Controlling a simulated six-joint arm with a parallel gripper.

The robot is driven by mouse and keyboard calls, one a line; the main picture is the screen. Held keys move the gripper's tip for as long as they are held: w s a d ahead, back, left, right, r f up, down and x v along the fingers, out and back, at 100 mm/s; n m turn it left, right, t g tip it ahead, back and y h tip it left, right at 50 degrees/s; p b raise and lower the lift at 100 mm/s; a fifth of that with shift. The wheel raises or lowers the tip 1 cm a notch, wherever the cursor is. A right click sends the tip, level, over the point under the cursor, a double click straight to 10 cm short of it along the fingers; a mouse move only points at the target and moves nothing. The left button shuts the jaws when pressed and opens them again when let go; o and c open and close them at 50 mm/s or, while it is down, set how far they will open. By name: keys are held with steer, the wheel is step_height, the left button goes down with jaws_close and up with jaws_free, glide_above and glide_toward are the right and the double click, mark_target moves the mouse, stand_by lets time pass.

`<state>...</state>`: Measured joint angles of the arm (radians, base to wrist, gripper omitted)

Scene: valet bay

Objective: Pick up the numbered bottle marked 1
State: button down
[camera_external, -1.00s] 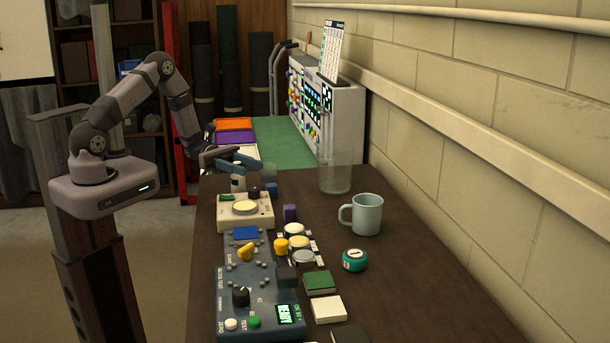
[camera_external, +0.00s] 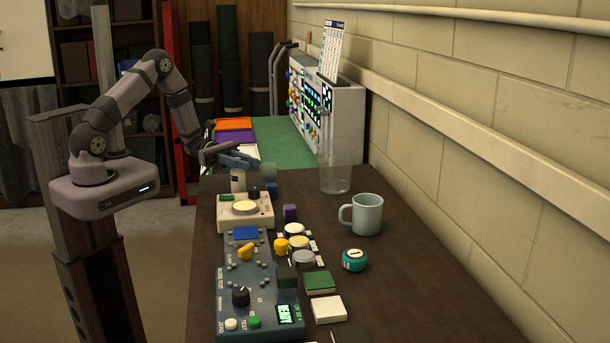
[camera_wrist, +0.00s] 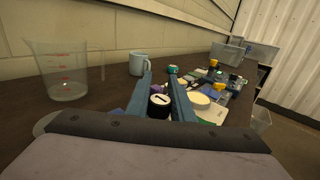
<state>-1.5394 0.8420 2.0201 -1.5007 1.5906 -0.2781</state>
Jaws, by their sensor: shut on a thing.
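My gripper is shut on this bottle. Its lower part is hidden in the wrist view. I cannot tell whether its base touches the table.
A white device with a round pad (camera_external: 245,209) is close in front. A clear measuring cup (camera_external: 336,180), a blue-grey mug (camera_external: 367,214) and a teal round container (camera_external: 354,261) stand to the right. A blue control panel (camera_external: 262,300) lies nearer. Bare table is at right.

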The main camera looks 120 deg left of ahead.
step_height(320, 180, up, 9)
steer(key=b, duration=0.1)
stand_by(0.4)
